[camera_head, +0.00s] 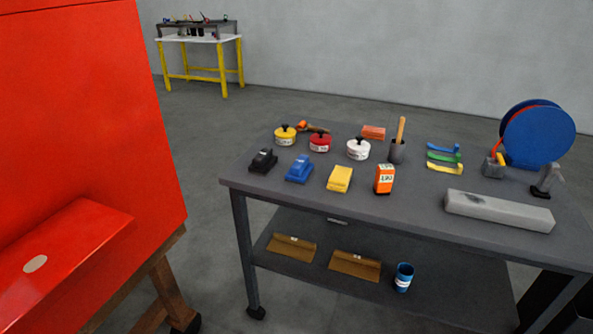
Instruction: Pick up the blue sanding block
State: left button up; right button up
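The blue sanding block (299,169) lies on the dark grey table (300,203) near its front left edge. A black sanding block (263,161) sits just to its left and a yellow block (340,179) to its right. Gaps show between the three. Nothing covers the blue block. Neither of my grippers is in view.
A large red panel (90,110) on a wooden stand fills the left. Open floor lies between panel and table.

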aim_at(300, 170)
jog(key=i+l+u, duration=0.2)
jog(key=i, duration=0.3)
jog(key=i+l+u, duration=0.15)
jog(key=i+l, duration=0.35)
